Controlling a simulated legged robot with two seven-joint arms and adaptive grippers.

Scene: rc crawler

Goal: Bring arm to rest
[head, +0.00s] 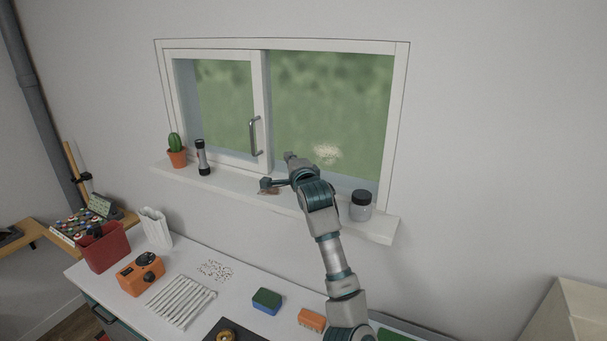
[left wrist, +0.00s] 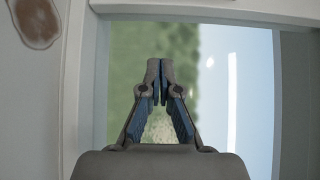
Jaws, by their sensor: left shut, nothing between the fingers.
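My left arm reaches up from the bottom of the head view to the window. My left gripper (head: 290,157) is in front of the window, above the sill (head: 225,186), and points toward the glass. In the left wrist view the fingers (left wrist: 160,70) are together at the tips, with nothing between them. Whether the tips touch the glass cannot be told. A pale smudge (head: 327,152) is on the right pane, just right of the gripper. A brown stain (head: 268,191) lies on the sill below it. My right gripper is not in view.
A cactus (head: 176,151), a flashlight (head: 201,157) and a dark-lidded jar (head: 360,206) stand on the sill. The wall at right is bare.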

